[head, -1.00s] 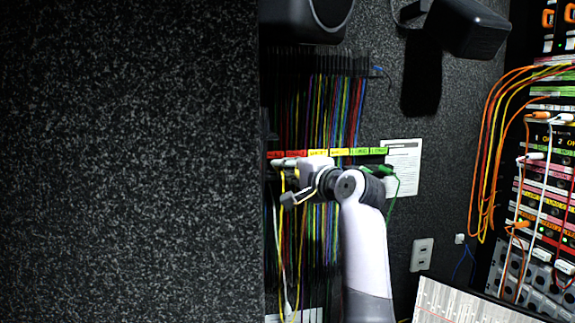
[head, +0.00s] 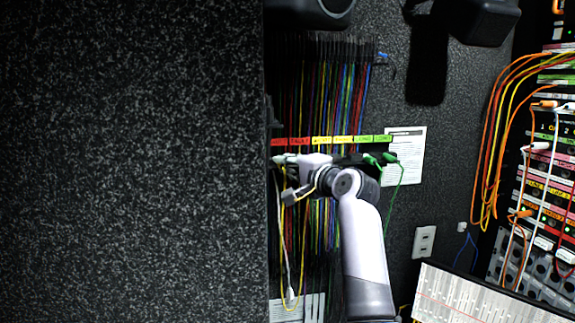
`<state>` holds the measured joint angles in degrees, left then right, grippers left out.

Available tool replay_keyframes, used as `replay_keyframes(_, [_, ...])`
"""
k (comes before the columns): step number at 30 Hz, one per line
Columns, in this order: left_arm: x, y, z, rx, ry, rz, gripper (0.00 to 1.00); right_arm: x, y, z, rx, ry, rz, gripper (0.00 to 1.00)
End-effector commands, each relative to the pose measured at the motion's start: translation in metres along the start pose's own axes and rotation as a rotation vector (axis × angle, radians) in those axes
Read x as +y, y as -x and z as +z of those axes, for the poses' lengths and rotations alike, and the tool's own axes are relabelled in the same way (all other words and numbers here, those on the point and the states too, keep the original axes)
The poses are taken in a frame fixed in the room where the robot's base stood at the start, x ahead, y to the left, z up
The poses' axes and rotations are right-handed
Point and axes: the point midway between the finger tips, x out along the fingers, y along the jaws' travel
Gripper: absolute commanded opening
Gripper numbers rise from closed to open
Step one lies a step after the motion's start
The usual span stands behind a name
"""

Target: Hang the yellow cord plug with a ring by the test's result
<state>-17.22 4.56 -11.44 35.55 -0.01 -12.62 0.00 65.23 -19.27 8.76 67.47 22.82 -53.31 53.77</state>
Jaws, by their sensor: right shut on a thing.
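My right gripper (head: 286,168) is in front of the cord rack, at its left end, just below the coloured label strip (head: 330,140). It is shut on the yellow cord's plug, which is small and largely hidden by the fingers. The yellow cord (head: 288,308) hangs below the gripper in a long loop. The label strip runs from red at the left, through yellow, to green at the right. A ring on the plug cannot be made out. My left gripper is not in view.
Many coloured cords (head: 325,95) hang densely behind my arm. A green cord (head: 388,215) with green plugs hangs at the right, by a white printed sheet (head: 410,155). A patch rack (head: 545,190) stands far right. A dark speckled wall (head: 130,160) fills the left.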

Motion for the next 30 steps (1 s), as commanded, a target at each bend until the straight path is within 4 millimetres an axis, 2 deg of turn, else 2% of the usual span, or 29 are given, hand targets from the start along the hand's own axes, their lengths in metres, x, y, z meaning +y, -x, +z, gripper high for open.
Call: replay_keyframes(30, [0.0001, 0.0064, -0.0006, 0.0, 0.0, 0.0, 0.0, 0.0002, -0.0011, -0.0006, 0.0, 0.0, 0.001, 0.0])
